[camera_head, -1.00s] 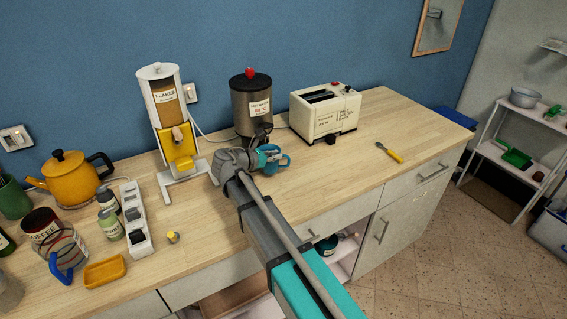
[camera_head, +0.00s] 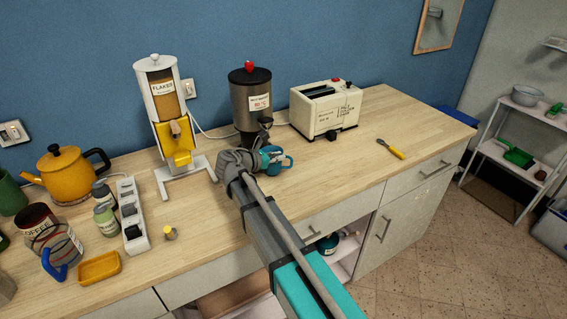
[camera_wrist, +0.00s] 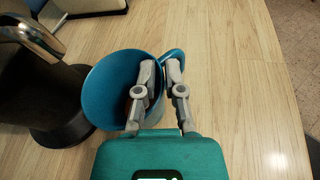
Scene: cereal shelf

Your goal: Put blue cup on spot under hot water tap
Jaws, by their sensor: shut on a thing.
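The blue cup (camera_head: 284,163) is just in front of the hot water dispenser, partly hidden by my gripper (camera_head: 267,156) in the head view. In the wrist view, the blue cup (camera_wrist: 103,84) has its open mouth facing the camera. My gripper (camera_wrist: 160,70) is shut on its wall beside the handle, one finger inside and one outside. The dark hot water dispenser (camera_head: 248,101) has a labelled front and a red knob on top. Its silver tap (camera_wrist: 32,32) and round black base (camera_wrist: 62,135) lie left of the cup. The cup's left rim overlaps the base edge; contact is unclear.
The flakes dispenser (camera_head: 160,95) stands left of the hot water dispenser. The cream toaster (camera_head: 326,110) stands to its right. A yellow-handled utensil (camera_head: 391,149) lies farther right. The wooden counter (camera_head: 335,175) is clear right of the cup.

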